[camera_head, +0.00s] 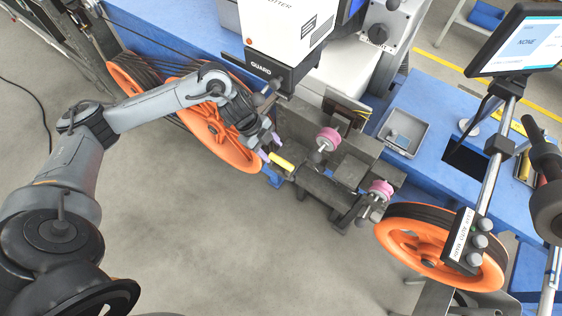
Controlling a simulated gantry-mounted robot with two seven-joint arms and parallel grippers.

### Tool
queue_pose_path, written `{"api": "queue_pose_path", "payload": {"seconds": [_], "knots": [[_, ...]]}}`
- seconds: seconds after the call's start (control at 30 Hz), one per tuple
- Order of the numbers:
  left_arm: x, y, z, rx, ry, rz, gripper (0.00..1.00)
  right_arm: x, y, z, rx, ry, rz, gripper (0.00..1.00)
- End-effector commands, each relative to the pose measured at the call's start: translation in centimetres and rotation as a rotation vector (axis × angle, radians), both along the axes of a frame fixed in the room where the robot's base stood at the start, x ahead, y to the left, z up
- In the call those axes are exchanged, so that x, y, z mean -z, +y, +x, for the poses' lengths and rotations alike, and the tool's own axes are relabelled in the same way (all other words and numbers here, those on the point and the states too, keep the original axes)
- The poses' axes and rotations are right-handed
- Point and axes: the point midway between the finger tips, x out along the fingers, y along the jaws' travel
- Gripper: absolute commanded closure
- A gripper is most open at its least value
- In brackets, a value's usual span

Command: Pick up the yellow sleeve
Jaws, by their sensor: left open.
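The yellow sleeve (282,161) is a short yellow piece at the left end of the dark metal fixture in the middle of the view. My left gripper (269,148), with purple-tinted fingertips, is open just above and to the left of the sleeve. The fingers are close to the sleeve, but I cannot tell whether they touch it. The arm hides part of the area behind the gripper. My right gripper cannot be made out in this view.
Orange wheels stand at the left (236,152) and right (430,236). Pink pulleys (327,140) (381,189) sit on the fixture (330,185). A white guard housing (285,30) stands behind. A grey tray (401,132) lies on the blue bench. A monitor (520,42) is at right.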

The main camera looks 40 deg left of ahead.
Motion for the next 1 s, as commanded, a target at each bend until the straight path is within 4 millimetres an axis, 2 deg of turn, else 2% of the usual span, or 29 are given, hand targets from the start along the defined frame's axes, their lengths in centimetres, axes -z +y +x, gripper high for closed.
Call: {"api": "queue_pose_path", "payload": {"seconds": [0.27, 0.6, 0.87, 1.0], "knots": [[1.6, -0.7, 0.3, 0.000, 0.001, -0.001, 0.45, 0.3, 0.2, 0.0, 0.003, 0.000, 0.005, 0.57], [5.2, -2.2, 1.2, 0.000, 0.001, -0.001, 0.45, 1.0, 0.2, 0.0, 0.003, 0.001, 0.006, 0.57], [5.4, -2.3, 1.3, 0.000, 0.000, 0.000, 0.45, 1.0, 0.0, 0.0, 0.000, 0.002, 0.001, 0.57], [5.4, -2.3, 1.3, 0.000, 0.000, 0.000, 0.65, 1.0, -0.1, 0.0, -0.003, 0.002, -0.003, 0.57]]}}
